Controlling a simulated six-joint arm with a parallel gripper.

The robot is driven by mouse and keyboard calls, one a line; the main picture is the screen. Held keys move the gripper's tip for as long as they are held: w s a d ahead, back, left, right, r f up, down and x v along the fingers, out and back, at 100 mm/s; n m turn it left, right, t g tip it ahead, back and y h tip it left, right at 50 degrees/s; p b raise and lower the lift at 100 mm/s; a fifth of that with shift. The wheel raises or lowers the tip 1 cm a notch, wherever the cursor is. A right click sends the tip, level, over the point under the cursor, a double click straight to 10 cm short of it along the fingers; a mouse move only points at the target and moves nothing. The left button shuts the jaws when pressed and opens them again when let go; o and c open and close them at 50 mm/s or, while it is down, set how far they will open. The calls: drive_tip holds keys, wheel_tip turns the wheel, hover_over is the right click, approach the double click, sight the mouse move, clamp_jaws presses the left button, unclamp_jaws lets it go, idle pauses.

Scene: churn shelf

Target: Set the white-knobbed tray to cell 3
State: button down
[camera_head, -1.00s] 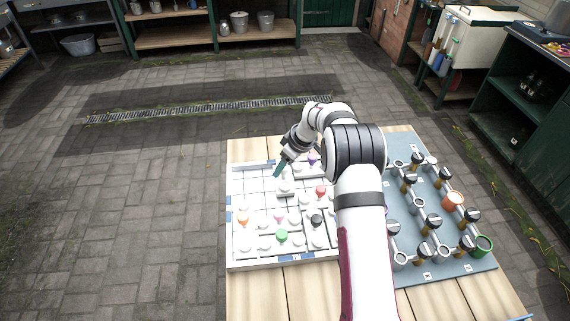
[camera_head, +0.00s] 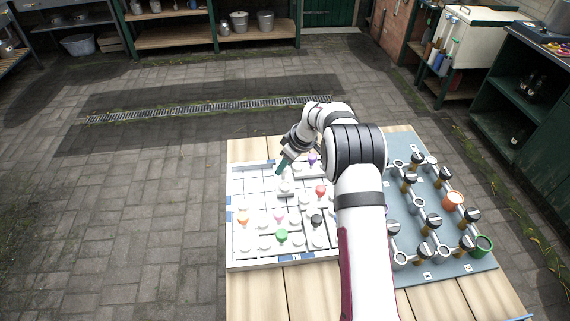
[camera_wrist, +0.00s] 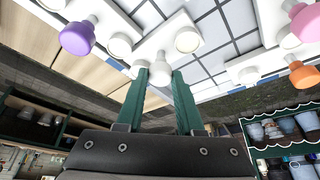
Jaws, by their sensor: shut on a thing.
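The white-knobbed tray (camera_head: 286,188) is a small white piece with pale round studs, lying in the upper middle of the white gridded board (camera_head: 230,249). Its white knob (camera_wrist: 160,68) shows between my green fingers in the wrist view, with a stud (camera_wrist: 187,39) beside it. My gripper (camera_head: 281,172) is shut on this knob from above. In the head view my fingers partly hide the knob. I cannot make out cell numbers on the board.
The purple knob (camera_head: 312,159) stands close to the right of my gripper, the red knob (camera_head: 320,190) lower right. Orange (camera_head: 243,219), pink (camera_head: 279,216), green (camera_head: 281,236) and black (camera_head: 316,218) knobs sit nearer. The board's upper left cells are empty. A blue-grey panel (camera_head: 452,272) lies right.

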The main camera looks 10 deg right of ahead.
idle(0.6)
drive_tip(key=s, duration=0.6)
drive_tip(key=c, duration=0.5)
unclamp_jaws()
drive_tip(key=shift+c, duration=0.2)
drive_tip(key=v, duration=1.5)
drive_tip(key=shift+r, duration=0.4)
drive_tip(key=shift+d, duration=0.1)
